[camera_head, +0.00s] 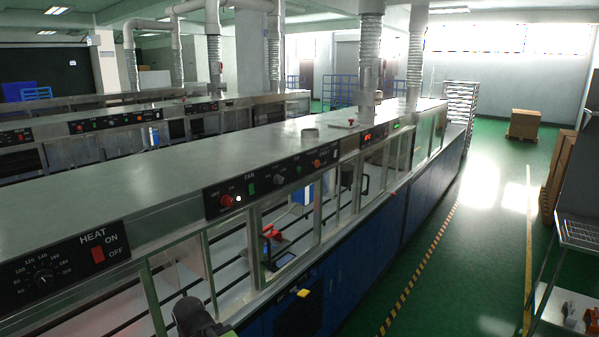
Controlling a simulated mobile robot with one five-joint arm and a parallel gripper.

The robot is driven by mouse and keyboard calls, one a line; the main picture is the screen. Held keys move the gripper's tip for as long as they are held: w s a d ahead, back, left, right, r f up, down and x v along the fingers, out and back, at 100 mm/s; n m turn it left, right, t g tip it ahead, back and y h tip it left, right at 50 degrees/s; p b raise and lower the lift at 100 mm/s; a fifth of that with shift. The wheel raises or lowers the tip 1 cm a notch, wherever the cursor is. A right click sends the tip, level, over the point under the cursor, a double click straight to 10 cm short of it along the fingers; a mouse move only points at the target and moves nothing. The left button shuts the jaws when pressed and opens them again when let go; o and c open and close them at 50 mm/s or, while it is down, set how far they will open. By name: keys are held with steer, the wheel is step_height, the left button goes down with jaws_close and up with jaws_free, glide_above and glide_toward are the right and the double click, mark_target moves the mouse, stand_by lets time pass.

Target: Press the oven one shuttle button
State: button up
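The long steel oven line (200,150) runs from the near left to the back right. Its near panel (65,262) reads HEAT, with a dial and a red ON/OFF switch (98,254). A second panel (270,182), marked FAN, carries a red knob (226,201), a small white button (239,198), a green switch (252,189) and other knobs. I cannot tell which control is the oven one shuttle button. A dark grey rounded part (192,315) at the bottom edge may be my gripper or wrist; no fingertips can be made out, and nothing of it touches a panel.
A red and black item (272,236) sits behind the oven's open glass front. The green aisle (470,235) on the right is clear. A shelf rack (578,236) stands at the right edge.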

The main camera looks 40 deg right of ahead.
jaws_close()
stand_by(0.3)
stand_by(1.5)
